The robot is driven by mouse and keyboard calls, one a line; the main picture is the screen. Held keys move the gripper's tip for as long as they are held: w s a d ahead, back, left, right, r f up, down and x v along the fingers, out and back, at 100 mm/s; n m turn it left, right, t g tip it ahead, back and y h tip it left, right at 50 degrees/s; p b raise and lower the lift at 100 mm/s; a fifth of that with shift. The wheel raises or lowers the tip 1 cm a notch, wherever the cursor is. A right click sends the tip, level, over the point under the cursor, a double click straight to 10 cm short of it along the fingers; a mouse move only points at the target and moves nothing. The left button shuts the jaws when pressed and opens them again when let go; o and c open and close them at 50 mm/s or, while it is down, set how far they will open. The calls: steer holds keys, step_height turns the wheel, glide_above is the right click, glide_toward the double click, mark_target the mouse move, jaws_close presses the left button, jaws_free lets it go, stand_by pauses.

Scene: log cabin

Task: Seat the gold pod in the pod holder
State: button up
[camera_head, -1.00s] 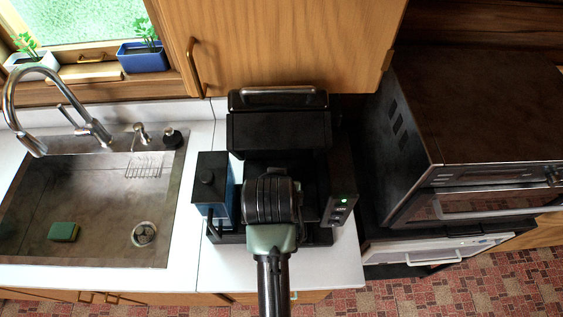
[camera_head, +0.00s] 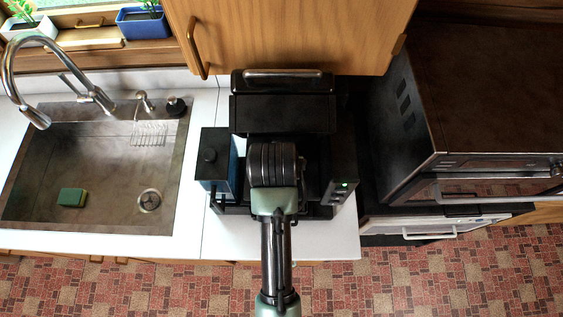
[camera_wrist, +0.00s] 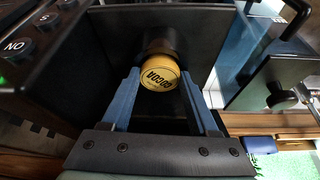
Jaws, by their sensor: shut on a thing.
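The gold pod (camera_wrist: 160,75) has a round face lettered "COCOA" and sits between the blue fingers of my gripper (camera_wrist: 160,79) in the wrist view. My gripper is shut on it. Right behind the pod is a dark round part (camera_wrist: 158,42) that looks like the pod holder; I cannot tell whether the pod touches it or is inside it. In the head view my wrist is in front of the black pod machine (camera_head: 282,115) and hides the pod, the fingers and the holder.
A blue tank (camera_head: 215,165) is at the machine's left, and a button panel (camera_head: 343,187) with a green light at its right. The sink (camera_head: 100,185) lies further left, a large dark oven (camera_head: 480,95) to the right. A wooden cabinet (camera_head: 290,35) hangs above.

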steer(key=shift+s+f, duration=0.4)
steer(key=shift+f, duration=0.2)
steer(key=o, duration=1.3)
steer(key=shift+f, duration=0.1)
steer(key=shift+w+r, duration=0.15)
steer(key=shift+r, duration=0.55)
steer(key=v, duration=1.2)
steer(key=shift+w, duration=0.35)
steer(key=shift+r, duration=0.1)
